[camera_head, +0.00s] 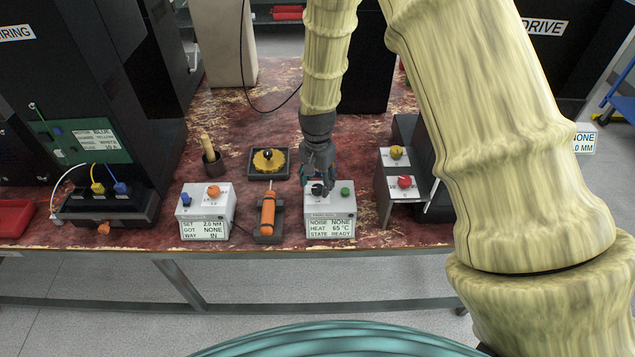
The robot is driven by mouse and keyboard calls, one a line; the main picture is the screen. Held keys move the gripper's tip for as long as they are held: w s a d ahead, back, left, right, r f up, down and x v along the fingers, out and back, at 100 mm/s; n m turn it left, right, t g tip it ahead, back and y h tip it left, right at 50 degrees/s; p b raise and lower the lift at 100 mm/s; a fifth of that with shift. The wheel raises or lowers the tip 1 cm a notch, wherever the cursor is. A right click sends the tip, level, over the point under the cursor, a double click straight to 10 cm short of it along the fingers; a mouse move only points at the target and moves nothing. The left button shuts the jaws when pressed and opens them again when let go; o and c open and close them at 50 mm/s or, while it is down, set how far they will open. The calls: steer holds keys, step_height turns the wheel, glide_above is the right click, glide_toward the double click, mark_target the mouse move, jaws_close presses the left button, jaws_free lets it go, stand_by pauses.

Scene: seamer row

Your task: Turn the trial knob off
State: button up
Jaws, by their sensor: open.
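A white box (330,204) stands near the bench's front edge, with a label reading "NOISE NONE, HEAT 65 °C, STATE READY". On its top are a dark knob (319,189) and a green button (345,191) to the right of it. Which way the dark knob points is too small to tell. I cannot read a "trial" marking on it. My gripper (318,181) points down from above, open, with its fingertips at or just above the dark knob. The fingers partly hide the knob, and I cannot tell whether they touch it.
Left of the box lies an orange tool (267,212) in a dark holder. Further left is another white box (205,211) with an orange knob. Right stands a stepped stand with a yellow knob (396,152) and a red knob (404,182).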

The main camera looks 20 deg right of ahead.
steer(key=shift+f, duration=0.85)
steer(key=shift+c, duration=0.2)
steer(key=c, duration=1)
